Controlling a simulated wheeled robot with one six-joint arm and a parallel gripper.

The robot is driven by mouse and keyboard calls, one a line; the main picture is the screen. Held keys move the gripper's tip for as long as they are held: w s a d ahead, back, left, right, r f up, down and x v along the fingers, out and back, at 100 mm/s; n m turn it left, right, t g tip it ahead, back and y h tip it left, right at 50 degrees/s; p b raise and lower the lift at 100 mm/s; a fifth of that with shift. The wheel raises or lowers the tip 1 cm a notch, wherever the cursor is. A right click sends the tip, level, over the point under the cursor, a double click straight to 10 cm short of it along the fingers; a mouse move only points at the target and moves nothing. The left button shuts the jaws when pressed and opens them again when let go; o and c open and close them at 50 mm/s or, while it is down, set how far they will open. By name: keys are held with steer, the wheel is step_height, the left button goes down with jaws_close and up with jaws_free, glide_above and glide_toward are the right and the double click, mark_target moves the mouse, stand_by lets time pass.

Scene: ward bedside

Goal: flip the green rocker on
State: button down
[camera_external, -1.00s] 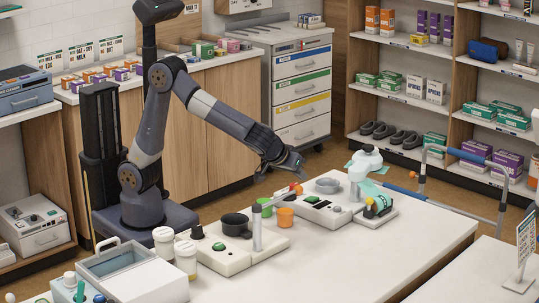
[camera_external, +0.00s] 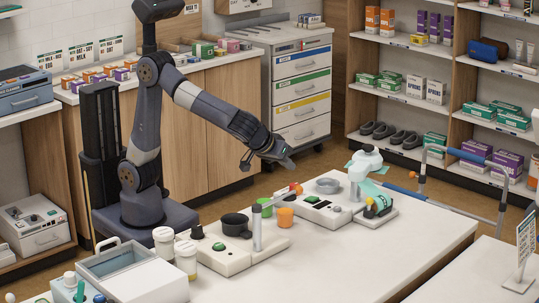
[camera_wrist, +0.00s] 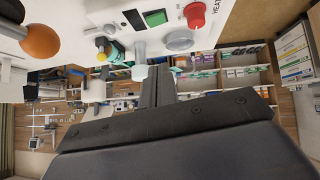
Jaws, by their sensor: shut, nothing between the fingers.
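A green rocker (camera_wrist: 154,17) sits in a white panel in the wrist view, beside a small dark display (camera_wrist: 133,20) and a red knob (camera_wrist: 195,14). In the external view a white device (camera_external: 335,220) on the counter carries a small green rocker (camera_external: 311,199); I cannot tell which way it is tipped. My gripper (camera_external: 290,164) is above and to the left of this device, apart from it. In the wrist view its fingers (camera_wrist: 159,84) are shut with nothing between them, below the panel in the picture.
An orange cup (camera_external: 285,217), a green cup (camera_external: 263,207) and a metal bowl (camera_external: 328,185) stand close by. A second white device (camera_external: 225,262) with a black pot (camera_external: 235,224) is at left. The counter front (camera_external: 350,265) is clear.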

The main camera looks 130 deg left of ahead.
steer(key=shift+w+d+r+t+p, duration=0.1)
steer(key=shift+w+d+t+p, duration=0.2)
steer(key=shift+p, duration=0.3)
steer(key=p, duration=0.2)
glide_above(315, 199)
steer(key=s+d, duration=0.2)
steer(key=d, duration=0.1)
steer(key=f, duration=0.6)
steer(key=shift+w+a+f, duration=0.15)
steer(key=shift+w+f, duration=0.1)
steer(key=shift+f, duration=0.05)
steer(key=shift+w+a+f+p, duration=0.1)
steer(key=shift+w+f+p, duration=0.05)
steer(key=shift+f, duration=0.5)
steer(key=shift+w+f+p, duration=0.1)
steer(key=shift+f+p, duration=0.05)
steer(key=shift+f, duration=0.45)
steer(key=shift+w+f, duration=0.2)
steer(key=shift+f, duration=0.7)
